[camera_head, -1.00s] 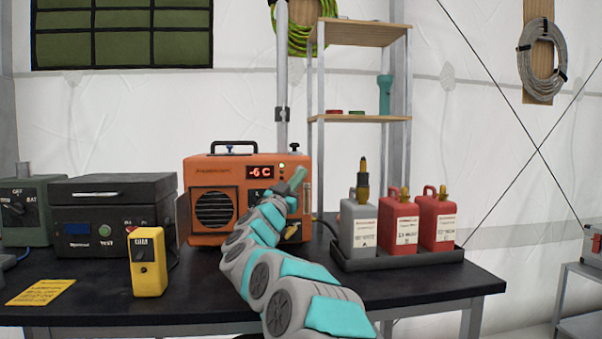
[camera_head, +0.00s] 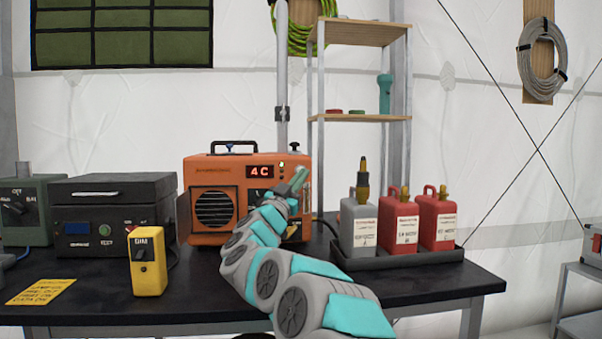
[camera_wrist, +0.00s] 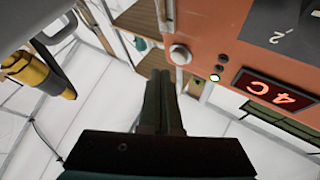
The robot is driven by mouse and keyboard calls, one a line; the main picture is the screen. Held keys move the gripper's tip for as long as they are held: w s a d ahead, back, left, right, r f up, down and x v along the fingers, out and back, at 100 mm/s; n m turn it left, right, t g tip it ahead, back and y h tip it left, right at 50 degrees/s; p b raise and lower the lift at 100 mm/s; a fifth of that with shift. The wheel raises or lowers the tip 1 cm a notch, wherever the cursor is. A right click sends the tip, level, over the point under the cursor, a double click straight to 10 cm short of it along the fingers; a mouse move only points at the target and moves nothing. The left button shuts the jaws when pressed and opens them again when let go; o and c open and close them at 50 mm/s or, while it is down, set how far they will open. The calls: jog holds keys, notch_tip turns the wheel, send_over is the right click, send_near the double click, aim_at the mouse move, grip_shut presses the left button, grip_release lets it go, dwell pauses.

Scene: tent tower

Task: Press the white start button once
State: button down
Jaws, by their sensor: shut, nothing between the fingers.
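In the wrist view the heater panel (camera_wrist: 230,35) fills the upper right, with the display (camera_wrist: 270,90) and the lit lamp (camera_wrist: 214,78). A round whitish button (camera_wrist: 180,54) sits near the panel's edge. My gripper (camera_wrist: 165,78) is shut and empty, its tips just beside the button in the picture; no contact is visible. In the head view my gripper (camera_head: 299,180) is at the heater's right front and covers that part of its face.
A dark tray (camera_head: 400,259) with a grey jug (camera_head: 358,225) and two red jugs (camera_head: 437,220) stands right of my arm. A yellow DIM box (camera_head: 148,265) and a black case (camera_head: 112,240) stand at left. A shelf rack (camera_head: 360,118) stands behind.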

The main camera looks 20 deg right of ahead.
jog(key=s, duration=0.2)
jog(key=s+a, duration=0.1)
jog(key=s, duration=0.1)
jog(key=shift+a, duration=0.15)
jog(key=shift+s, duration=0.1)
dwell(0.7)
